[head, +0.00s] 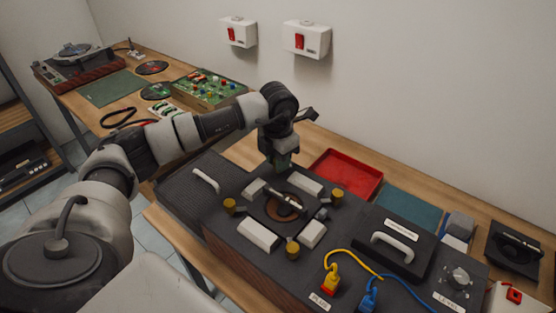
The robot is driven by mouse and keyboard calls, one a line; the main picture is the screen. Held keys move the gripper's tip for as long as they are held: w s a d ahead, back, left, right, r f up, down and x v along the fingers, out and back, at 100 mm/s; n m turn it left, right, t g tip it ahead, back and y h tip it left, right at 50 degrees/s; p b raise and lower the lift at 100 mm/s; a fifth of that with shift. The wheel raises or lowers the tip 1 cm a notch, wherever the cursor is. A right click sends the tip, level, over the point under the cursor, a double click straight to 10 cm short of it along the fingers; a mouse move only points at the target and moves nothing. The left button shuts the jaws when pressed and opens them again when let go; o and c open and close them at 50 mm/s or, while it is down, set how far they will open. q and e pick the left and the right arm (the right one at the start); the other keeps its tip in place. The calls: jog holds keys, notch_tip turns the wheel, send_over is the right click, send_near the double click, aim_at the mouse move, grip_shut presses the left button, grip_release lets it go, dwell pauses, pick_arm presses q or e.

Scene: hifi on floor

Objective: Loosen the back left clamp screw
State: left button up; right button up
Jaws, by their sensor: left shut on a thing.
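The dark hifi unit (216,222) stands on the wooden bench with a round opening holding a speaker driver (283,207). Pale clamp blocks surround the opening. Three brass clamp screws show: one at the left (229,205), one at the right (336,195) and one at the front (292,250). My left gripper (281,163) points down at the back corner of the clamp ring. It is shut on the back left clamp screw, which the gripper hides. My right gripper is not in view.
A red tray (346,174) and a blue-green mat (408,207) lie behind the unit. A black handled lid (393,245), yellow and blue plugs (331,281) and a knob (457,277) are at the right. A turntable (73,68) stands at the far left.

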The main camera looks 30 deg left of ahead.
pick_arm(q)
jog(key=shift+n, duration=1.2)
jog(key=shift+r, duration=0.1)
jog(key=o, duration=0.9)
notch_tip(320, 180, up, 11)
jog(key=shift+f+b, duration=0.15)
jog(key=shift+b, duration=0.55)
